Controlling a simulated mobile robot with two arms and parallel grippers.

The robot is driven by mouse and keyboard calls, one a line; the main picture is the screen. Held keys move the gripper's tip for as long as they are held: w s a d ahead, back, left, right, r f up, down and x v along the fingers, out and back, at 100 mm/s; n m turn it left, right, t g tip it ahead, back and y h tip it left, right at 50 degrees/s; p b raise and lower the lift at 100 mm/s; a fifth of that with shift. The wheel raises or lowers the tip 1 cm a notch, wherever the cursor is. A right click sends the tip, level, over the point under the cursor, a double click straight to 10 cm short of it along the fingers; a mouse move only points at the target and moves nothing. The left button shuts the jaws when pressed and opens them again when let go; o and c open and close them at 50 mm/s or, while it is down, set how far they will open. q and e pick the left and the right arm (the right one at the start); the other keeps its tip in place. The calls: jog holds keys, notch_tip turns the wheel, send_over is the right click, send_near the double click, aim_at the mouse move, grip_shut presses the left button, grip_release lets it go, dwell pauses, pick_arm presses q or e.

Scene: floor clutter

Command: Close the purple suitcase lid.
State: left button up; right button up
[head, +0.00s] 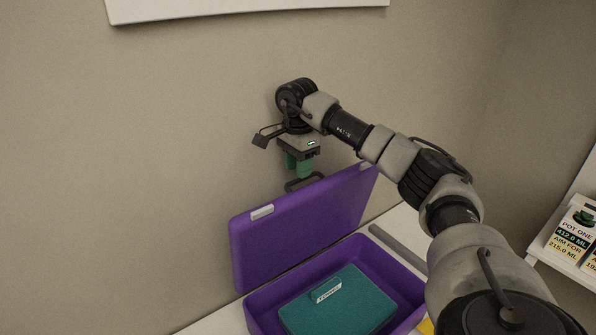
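The purple suitcase has its lid (300,228) standing up and open, leaning back toward the wall. Its base (262,308) holds a teal, book-like item (338,306) with a white label. Two pale latches, one of them this left latch (262,212), sit on the lid's upper edge. A dark handle loop (303,183) shows just beyond that edge. My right gripper (300,172), with green fingers, points down behind the lid's top edge, close above the handle. Its finger gap is not clear, and I cannot tell whether it touches the handle. My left gripper is out of view.
The suitcase rests on a white surface (214,322) close to a beige wall. A grey bar (397,247) lies right of the suitcase. A tray with printed cards (572,232) is at the far right. My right arm spans the right side.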

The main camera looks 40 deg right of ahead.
jog(key=shift+f, duration=1.25)
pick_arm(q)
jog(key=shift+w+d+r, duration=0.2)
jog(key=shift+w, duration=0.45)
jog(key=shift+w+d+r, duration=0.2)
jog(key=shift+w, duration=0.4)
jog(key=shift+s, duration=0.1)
pick_arm(e)
jog(key=shift+c, duration=0.8)
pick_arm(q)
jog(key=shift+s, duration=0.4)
pick_arm(e)
grip_shut()
